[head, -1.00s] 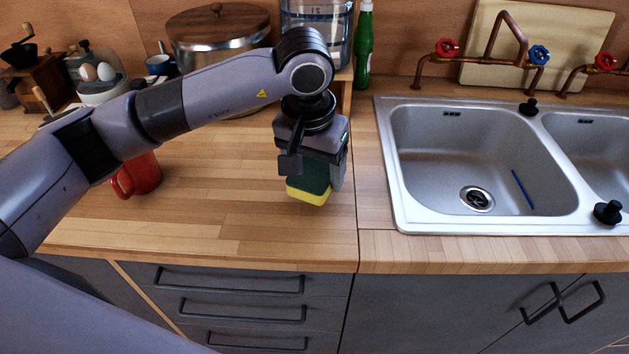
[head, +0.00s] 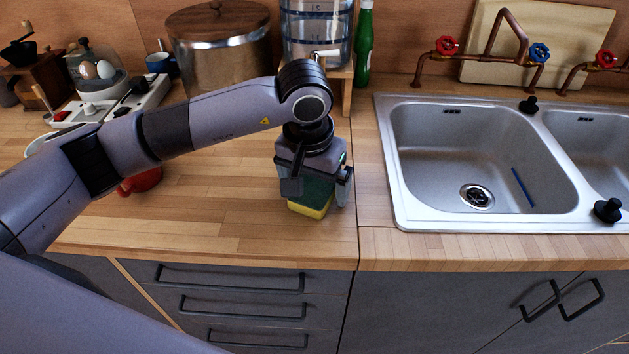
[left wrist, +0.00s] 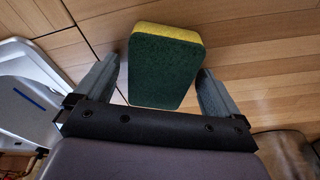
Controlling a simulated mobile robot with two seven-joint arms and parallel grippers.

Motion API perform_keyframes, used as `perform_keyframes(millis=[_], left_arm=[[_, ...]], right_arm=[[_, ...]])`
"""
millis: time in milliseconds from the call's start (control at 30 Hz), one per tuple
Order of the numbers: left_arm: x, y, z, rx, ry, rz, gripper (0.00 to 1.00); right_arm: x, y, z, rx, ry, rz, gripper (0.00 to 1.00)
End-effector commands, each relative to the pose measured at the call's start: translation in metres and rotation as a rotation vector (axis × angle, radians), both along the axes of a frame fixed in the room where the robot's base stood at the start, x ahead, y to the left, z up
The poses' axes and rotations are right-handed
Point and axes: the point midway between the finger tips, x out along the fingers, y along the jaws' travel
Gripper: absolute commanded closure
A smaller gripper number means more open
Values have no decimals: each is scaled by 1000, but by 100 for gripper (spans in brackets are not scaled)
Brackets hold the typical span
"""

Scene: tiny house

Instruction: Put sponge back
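The sponge (head: 310,210), green with a yellow layer, appears to stand on the wooden counter left of the sink. My left gripper (head: 318,195) points down over it with its fingers on either side. In the left wrist view the sponge (left wrist: 163,75) is between the two fingers of the left gripper (left wrist: 156,70), with a narrow gap beside each, so the gripper is open around it. Its upper part is partly hidden by the gripper in the head view. My right gripper is not in view.
The steel sink (head: 470,165) is to the right. A red mug (head: 143,182) is partly hidden behind my left arm. A big pot (head: 220,50), water container (head: 318,35) and green bottle (head: 364,45) stand at the back. The counter in front of the sponge is clear.

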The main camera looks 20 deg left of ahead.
Motion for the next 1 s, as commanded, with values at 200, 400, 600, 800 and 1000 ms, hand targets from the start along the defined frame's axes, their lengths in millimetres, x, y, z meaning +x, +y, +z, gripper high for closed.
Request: perform_keyframes(millis=[200, 400, 600, 800, 1000], left_arm=[[0, 0, 12, -1, -3, -1, 3], [-6, 1, 54, -1, -6, 0, 3], [-13, 1, 94, 1, -5, -1, 3], [-17, 2, 117, 1, -2, 1, 3], [-18, 2, 122, 0, 1, 0, 3]], right_arm=[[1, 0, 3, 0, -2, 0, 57], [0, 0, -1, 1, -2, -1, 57], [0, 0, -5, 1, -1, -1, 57], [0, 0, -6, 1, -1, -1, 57], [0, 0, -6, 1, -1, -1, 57]])
